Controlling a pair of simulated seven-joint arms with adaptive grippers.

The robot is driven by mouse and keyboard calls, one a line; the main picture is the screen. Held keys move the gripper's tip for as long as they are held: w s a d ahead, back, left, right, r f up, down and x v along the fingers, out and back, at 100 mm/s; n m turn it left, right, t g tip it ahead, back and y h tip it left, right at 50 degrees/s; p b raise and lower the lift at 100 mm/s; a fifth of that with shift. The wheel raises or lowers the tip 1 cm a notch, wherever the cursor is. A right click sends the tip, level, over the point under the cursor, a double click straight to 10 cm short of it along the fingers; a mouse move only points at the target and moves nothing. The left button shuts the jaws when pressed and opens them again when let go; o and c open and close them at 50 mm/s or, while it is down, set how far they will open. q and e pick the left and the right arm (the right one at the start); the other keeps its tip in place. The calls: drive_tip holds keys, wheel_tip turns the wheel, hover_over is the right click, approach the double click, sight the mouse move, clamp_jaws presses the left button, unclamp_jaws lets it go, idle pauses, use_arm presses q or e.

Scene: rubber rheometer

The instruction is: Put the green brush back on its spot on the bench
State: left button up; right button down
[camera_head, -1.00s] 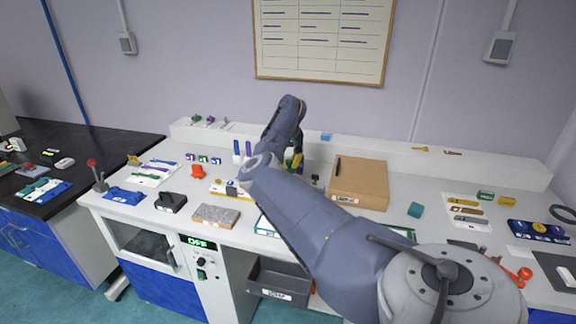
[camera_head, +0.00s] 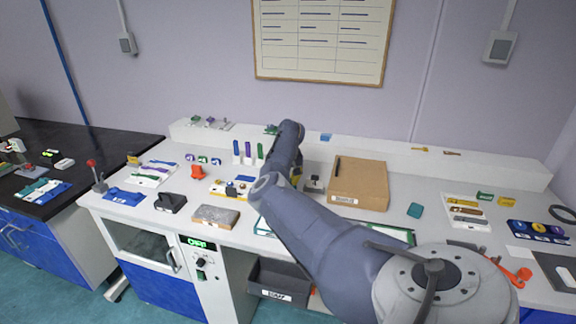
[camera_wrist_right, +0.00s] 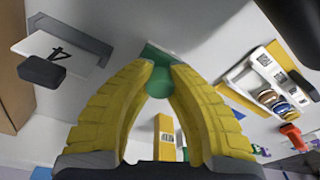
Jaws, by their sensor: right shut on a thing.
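In the right wrist view, the yellow fingers of my right gripper (camera_wrist_right: 160,76) are closed around a green piece, the green brush (camera_wrist_right: 157,62). Only part of the brush shows between and beyond the fingertips. Whether its far end touches the surface behind it, I cannot tell. In the head view, my right arm covers most of the gripper and the brush; a bit of yellow finger shows beside the arm, left of the cardboard box. No free spot for the brush can be made out. My left gripper is in neither view.
A cardboard box (camera_head: 359,186) stands right of my arm. A rough grey block (camera_head: 215,216) and a black holder (camera_head: 170,202) lie to the left.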

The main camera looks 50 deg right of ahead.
drive_tip(key=c, duration=1.4)
unclamp_jaws()
drive_tip(key=shift+f, duration=0.1)
wheel_tip(320, 180, up, 12)
drive_tip(key=s, duration=0.1)
drive_tip(key=shift+s+a, duration=0.15)
drive_tip(key=shift+a, duration=0.2)
